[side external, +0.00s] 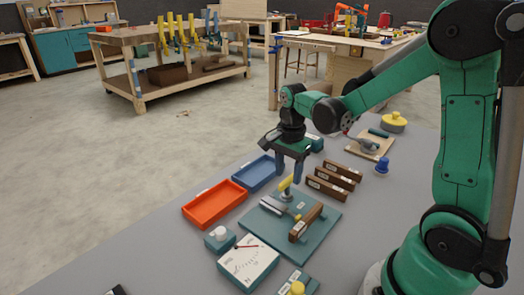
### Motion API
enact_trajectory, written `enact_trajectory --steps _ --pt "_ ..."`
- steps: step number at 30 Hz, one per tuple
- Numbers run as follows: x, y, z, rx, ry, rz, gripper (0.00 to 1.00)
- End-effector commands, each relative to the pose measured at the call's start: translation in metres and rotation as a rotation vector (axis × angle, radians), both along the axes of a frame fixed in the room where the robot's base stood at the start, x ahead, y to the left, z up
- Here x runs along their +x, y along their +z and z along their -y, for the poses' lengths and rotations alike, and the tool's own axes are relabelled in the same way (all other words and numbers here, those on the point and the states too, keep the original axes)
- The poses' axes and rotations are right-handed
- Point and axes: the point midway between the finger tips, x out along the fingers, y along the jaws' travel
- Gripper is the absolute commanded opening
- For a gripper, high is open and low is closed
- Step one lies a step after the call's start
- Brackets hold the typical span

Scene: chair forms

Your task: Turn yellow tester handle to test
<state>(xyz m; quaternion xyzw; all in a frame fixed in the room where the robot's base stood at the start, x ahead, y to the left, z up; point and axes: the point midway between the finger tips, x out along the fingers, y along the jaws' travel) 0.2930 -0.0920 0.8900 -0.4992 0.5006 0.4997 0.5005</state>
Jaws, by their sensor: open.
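A yellow handle (285,183) stands on a metal post near the back of a flat teal board (318,230). My gripper (289,178) points down over it. Its blue fingers are apart, one on either side of the handle's upper end; whether they touch it cannot be told. A grey metal piece lies on the board in front of the handle, beside a brown wooden block (306,222). Labels near the handle are too small to read.
An orange tray (214,204) and a blue tray (254,172) lie left of the board. A white meter box (248,264) and a teal box with a white knob (219,239) stand in front. Several brown labelled blocks (330,187) lie behind right. A blue knob (382,166) stands farther right.

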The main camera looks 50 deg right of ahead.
Motion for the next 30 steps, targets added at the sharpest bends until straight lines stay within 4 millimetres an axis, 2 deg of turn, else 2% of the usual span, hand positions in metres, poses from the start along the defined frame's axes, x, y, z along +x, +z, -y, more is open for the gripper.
enact_trajectory --steps 4,13,14,18,30 --pt "-0.0002 -0.0107 -0.0002 0.0 0.001 0.001 0.47" --pt "-0.0004 -0.0133 -0.0003 0.0 0.002 0.001 0.47" --pt "-0.0004 -0.0133 -0.0003 0.0 0.002 0.001 0.42" --pt "-0.0004 -0.0132 -0.0003 0.0 0.002 0.001 0.02" --pt "-0.0006 -0.013 -0.0003 0.0 0.029 0.0 0.0"
